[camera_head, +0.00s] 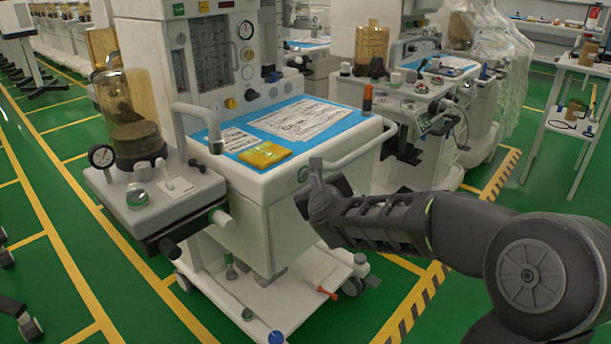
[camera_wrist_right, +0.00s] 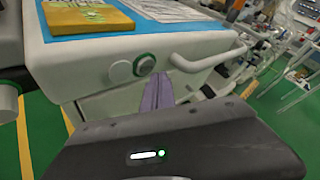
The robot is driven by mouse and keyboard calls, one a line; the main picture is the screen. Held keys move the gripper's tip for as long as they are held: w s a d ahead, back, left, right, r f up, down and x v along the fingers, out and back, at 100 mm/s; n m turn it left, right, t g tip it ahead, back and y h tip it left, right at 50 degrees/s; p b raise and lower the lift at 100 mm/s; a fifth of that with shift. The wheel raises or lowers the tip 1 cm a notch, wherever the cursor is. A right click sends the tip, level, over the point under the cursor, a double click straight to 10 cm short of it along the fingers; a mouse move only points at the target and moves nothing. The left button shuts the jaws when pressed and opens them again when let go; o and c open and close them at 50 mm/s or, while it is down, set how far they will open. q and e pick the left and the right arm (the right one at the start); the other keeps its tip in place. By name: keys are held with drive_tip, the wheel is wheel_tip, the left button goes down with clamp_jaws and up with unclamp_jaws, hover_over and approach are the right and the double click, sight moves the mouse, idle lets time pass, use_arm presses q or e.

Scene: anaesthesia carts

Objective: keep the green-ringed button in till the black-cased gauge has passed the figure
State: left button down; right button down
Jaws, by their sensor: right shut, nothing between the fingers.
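The green-ringed button (camera_head: 303,173) is on the front face of the near cart, just below its top edge. My left gripper is not in view.
Another dark-rimmed dial (camera_head: 245,29) is on the cart's upright panel. A yellow packet (camera_head: 265,155) and papers lie on the blue top. A white push handle (camera_wrist_right: 205,55) stands out right of the button. A second cart (camera_head: 405,95) is behind.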

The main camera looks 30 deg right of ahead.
drive_tip(key=shift+w, duration=0.1)
idle(0.7)
drive_tip(key=shift+w+a, duration=0.15)
drive_tip(key=shift+w, duration=0.15)
drive_tip(key=shift+w+a, duration=0.15)
drive_tip(key=shift+w, duration=0.3)
idle(2.2)
idle(1.4)
drive_tip(key=shift+s+d+b, duration=0.25)
drive_tip(key=shift+s+b, duration=0.3)
drive_tip(key=shift+s, duration=0.3)
drive_tip(key=shift+s+d+b, duration=0.25)
drive_tip(key=shift+s, duration=0.55)
drive_tip(key=shift+s+d+b, duration=0.25)
drive_tip(key=shift+s+b, duration=0.05)
drive_tip(key=shift+s, duration=0.55)
drive_tip(key=shift+s+d+b, duration=0.25)
drive_tip(key=shift+s, duration=0.55)
